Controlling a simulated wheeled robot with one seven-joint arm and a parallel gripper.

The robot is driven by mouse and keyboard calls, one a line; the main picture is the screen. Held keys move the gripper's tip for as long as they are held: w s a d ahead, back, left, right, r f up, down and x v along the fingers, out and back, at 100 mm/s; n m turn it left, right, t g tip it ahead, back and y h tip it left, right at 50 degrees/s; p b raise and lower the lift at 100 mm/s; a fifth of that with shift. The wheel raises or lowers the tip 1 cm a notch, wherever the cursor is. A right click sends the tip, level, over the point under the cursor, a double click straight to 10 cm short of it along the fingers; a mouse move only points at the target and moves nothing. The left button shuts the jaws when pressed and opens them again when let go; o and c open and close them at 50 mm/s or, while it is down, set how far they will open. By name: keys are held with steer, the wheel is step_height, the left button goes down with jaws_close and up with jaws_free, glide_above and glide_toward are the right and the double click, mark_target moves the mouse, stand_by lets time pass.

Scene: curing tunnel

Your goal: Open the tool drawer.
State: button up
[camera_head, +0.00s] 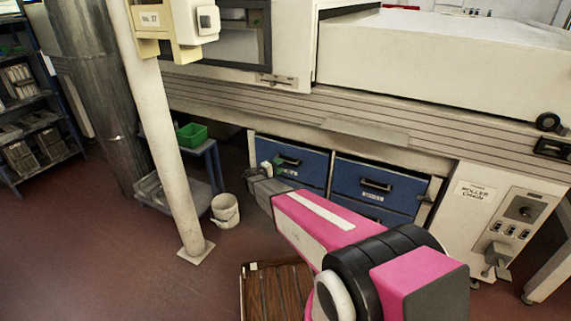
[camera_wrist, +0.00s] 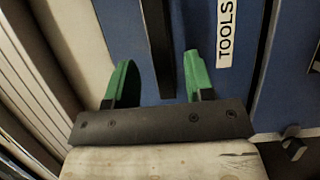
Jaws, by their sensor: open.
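The tool drawer is a blue front (camera_head: 312,172) at the upper left of the cabinet under the machine, and it looks shut. Its black bar handle (camera_head: 289,160) shows just right of my gripper (camera_head: 268,167). In the wrist view the blue front (camera_wrist: 207,22) carries a white label (camera_wrist: 226,32) reading TOOLS. The black handle (camera_wrist: 159,45) runs down the picture there, between the two green fingers of my open gripper (camera_wrist: 158,82). The fingers stand apart on either side of it. I cannot tell whether either finger touches the handle.
A second blue drawer (camera_head: 372,188) with its own handle is to the right. A control panel (camera_head: 508,222) stands farther right. A white bucket (camera_head: 225,211), a pale post (camera_head: 165,150) and a low blue trolley (camera_head: 213,160) with a green bin stand left. A brown slatted pallet (camera_head: 262,292) lies in front.

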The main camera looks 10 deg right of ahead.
mark_target(285, 163)
steer(key=shift+x, duration=2.3)
jaws_close()
steer(key=shift+s, duration=0.15)
